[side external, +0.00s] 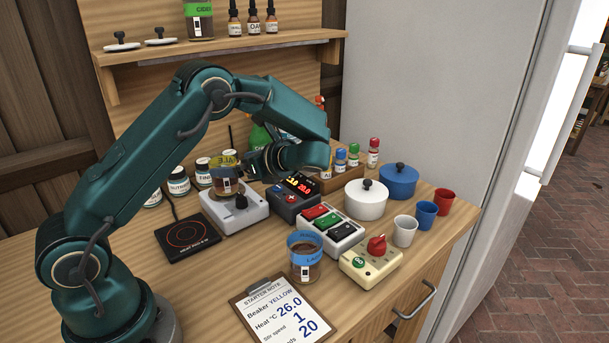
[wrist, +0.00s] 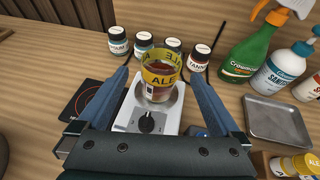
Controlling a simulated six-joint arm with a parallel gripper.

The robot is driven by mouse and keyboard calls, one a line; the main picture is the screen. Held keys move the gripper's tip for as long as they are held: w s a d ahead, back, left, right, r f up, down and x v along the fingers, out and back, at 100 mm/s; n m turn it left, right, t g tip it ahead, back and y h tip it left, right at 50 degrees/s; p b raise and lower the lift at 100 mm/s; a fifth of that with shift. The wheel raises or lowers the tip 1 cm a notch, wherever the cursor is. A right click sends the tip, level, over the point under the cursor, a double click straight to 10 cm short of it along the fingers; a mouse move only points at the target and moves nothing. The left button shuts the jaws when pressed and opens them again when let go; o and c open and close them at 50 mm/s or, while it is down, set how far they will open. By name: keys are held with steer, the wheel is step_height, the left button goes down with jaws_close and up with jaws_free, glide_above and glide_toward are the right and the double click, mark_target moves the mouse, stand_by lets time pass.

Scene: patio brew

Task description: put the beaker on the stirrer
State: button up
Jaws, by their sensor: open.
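The yellow-banded beaker (side external: 224,184), holding brown liquid, stands upright on the plate of the white stirrer (side external: 232,216). The wrist view also shows this beaker (wrist: 158,84) on the stirrer (wrist: 152,122), behind its black knob. My gripper (wrist: 160,73) is open, its blue fingers spread to the left and right of the beaker with gaps on both sides. In the side view my gripper (side external: 249,162) is beside the beaker, and part of its fingers is hard to make out. A clipboard note (side external: 283,310) reads "Beaker YELLOW".
A blue-banded beaker (side external: 304,262) stands near the clipboard. A black hot plate (side external: 187,236) lies left of the stirrer, and a dark display box (side external: 296,198) is to its right. Small jars (side external: 179,184) stand behind. A green spray bottle (wrist: 250,50) and grey tray (wrist: 277,122) are farther right.

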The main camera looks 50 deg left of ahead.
steer(key=v, duration=0.2)
steer(key=shift+d+r, duration=0.1)
steer(key=shift+d, duration=0.15)
steer(key=s+d+r+n+t+h, duration=0.2)
steer(key=s+d+n+t+h, duration=0.2)
steer(key=s+d+n+h, duration=0.2)
steer(key=s+d+r+n+t+h, duration=0.2)
steer(key=s+d+n+t+h, duration=0.2)
steer(key=d, duration=0.9)
steer(key=shift+s+n+h, duration=1.7)
steer(key=shift+s+n, duration=0.1)
steer(key=shift+n, duration=1.1)
